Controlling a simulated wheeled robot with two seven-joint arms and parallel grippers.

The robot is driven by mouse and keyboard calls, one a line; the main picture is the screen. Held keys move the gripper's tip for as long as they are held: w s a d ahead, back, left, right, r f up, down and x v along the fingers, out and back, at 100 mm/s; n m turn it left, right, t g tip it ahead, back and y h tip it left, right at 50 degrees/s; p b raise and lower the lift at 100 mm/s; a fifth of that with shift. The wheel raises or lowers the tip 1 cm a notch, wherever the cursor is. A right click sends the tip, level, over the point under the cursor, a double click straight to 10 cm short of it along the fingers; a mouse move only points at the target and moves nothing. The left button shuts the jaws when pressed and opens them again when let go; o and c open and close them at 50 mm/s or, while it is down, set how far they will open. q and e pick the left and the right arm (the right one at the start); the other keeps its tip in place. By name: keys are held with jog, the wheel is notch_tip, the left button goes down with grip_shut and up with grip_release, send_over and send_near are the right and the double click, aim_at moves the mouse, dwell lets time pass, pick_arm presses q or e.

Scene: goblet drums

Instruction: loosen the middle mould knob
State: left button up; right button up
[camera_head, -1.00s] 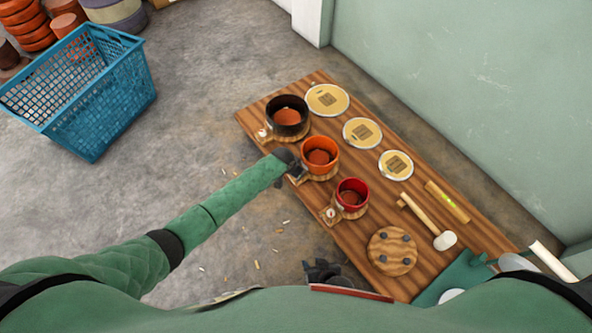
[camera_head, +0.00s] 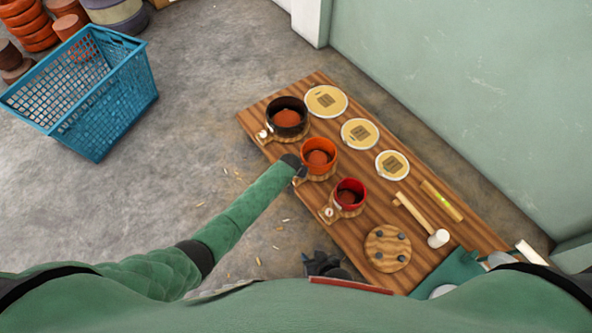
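The middle mould (camera_head: 332,146) is an orange ring with reddish-brown filling, standing on a round wooden base on the bench. Its knob is not clearly visible and seems covered by my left gripper (camera_head: 297,168). That gripper is at the left front side of the middle mould, seen from behind, so its fingers are mostly hidden. A black mould (camera_head: 272,113) stands behind it and a smaller red mould (camera_head: 362,188) in front, each with a pale knob at its left. My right gripper (camera_head: 322,258) is dark, low at the bench's near edge, away from the moulds; its finger gap is unclear.
On the wooden bench (camera_head: 345,235) lie several round yellow discs (camera_head: 326,100), a mallet (camera_head: 437,238), a level-like bar (camera_head: 441,201) and a round board with dark pegs (camera_head: 386,255). A blue basket (camera_head: 95,120) stands on the floor at left. A wall is behind.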

pick_arm(q)
jog(key=shift+n, duration=0.3)
pick_arm(e)
jog(key=shift+r, duration=0.2)
jog(key=shift+w, duration=0.15)
pick_arm(q)
jog(key=o, duration=1)
jog(key=shift+c, duration=0.2)
jog(key=shift+r, duration=0.1)
pick_arm(e)
jog(key=shift+r, duration=0.1)
pick_arm(q)
jog(key=d+p+v, duration=0.1)
jog(key=v, duration=0.6)
jog(key=shift+s+a+r+p, duration=0.2)
jog(key=shift+a+p, duration=0.15)
jog(key=shift+a, duration=0.1)
pick_arm(e)
jog(key=r, duration=0.1)
jog(key=w+r, duration=0.1)
jog(key=r, duration=0.1)
jog(key=shift+s+f, duration=0.1)
